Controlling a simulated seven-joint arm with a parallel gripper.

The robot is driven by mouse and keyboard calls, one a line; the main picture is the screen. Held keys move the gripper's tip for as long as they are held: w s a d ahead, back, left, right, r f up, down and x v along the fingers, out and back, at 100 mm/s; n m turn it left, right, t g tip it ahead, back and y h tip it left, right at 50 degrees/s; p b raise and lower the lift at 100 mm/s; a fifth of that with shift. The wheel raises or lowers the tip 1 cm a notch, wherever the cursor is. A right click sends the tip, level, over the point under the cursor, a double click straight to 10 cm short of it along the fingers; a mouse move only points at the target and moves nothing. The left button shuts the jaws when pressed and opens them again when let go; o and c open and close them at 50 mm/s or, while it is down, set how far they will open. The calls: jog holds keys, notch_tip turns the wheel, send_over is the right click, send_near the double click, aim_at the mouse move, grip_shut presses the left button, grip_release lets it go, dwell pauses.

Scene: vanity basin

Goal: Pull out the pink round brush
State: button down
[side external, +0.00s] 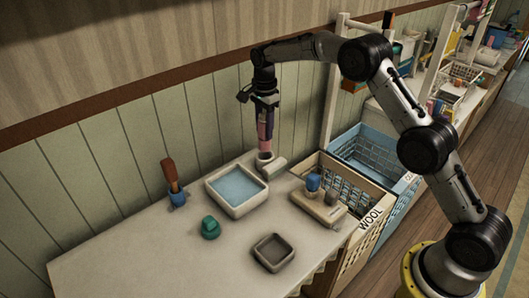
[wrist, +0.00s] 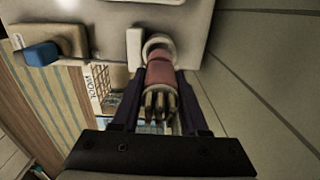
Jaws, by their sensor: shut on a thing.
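The pink round brush (side external: 265,143) stands roughly upright at the back of the counter. Its lower end is at the mouth of a small pale cup (side external: 264,158); how deep it sits inside is hidden. In the wrist view the pink brush (wrist: 160,73) has a cluster of light-and-dark bristle-like tips towards me, and its far end meets the round rim of the pale cup (wrist: 158,42). My gripper (side external: 266,125) points down from above. Its dark fingers lie on both sides of the brush in the wrist view (wrist: 160,84), shut on it.
A pale cylinder (side external: 275,167) lies beside the cup. A basin of blue water (side external: 238,187) is in front. A brush in a blue holder (side external: 174,185), a green item (side external: 210,228), a grey dish (side external: 273,252) and a tray (side external: 318,210) share the counter.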

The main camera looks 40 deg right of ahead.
jog(key=shift+r, duration=0.45)
jog(key=shift+r, duration=0.85)
dwell(0.7)
